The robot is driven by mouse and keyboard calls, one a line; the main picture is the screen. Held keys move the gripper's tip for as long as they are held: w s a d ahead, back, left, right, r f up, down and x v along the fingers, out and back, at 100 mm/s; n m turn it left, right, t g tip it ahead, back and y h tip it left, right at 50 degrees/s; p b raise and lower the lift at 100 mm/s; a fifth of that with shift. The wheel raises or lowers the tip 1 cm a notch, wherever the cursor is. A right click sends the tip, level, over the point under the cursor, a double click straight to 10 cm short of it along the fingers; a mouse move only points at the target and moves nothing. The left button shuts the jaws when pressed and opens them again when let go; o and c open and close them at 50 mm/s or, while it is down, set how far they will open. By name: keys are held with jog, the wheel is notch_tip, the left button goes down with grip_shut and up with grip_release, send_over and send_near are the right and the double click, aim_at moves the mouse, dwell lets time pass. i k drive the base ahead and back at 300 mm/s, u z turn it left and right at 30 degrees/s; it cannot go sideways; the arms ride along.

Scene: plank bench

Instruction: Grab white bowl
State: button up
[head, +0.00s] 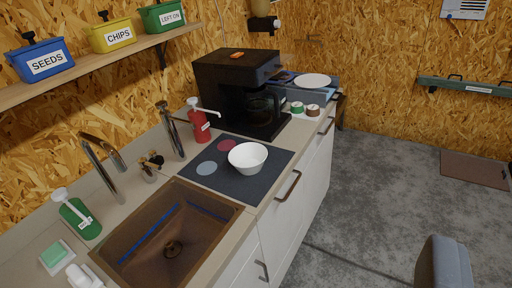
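The white bowl (247,158) stands upright on a dark mat (257,187) on the counter, just beyond the sink. Its inside looks empty, and nothing touches it from above. My gripper is not clearly visible; a grey-blue rounded shape (444,266) at the bottom right edge may be part of my own body.
A brown sink (172,249) with a faucet (103,165) lies in front of the mat. A red pump bottle (199,125) and black coffee machine (238,92) stand behind it. A shelf (100,54) holds labelled bins. The grey floor (385,200) at right is mostly clear.

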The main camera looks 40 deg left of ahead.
aim_at(249, 158)
jog(key=u, duration=0.05)
jog(key=i, duration=1.2)
jog(key=u, duration=0.1)
